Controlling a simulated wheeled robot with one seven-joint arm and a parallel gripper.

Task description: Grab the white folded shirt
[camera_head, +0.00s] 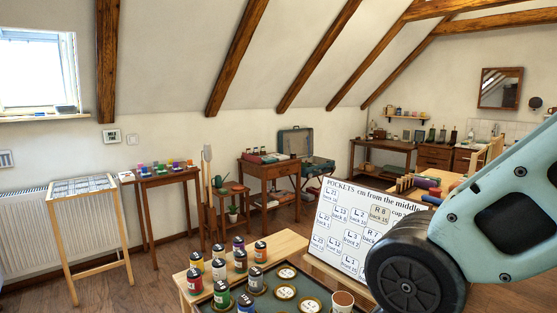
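I cannot make out a white folded shirt in the head view. Small items with red and pale parts, too small to name, lie on a brown wooden side table (269,170) against the back wall. My arm fills the right side of the view and hides part of the room behind it. My gripper is out of view, so its state does not show.
In front stands a low table with a dark tray (265,300) of several paint cans and a white text board (350,225). A wooden rack (88,232) stands left, beside a small table (168,178). An open suitcase (297,142) is at the back. Wood floor (150,265) is clear between.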

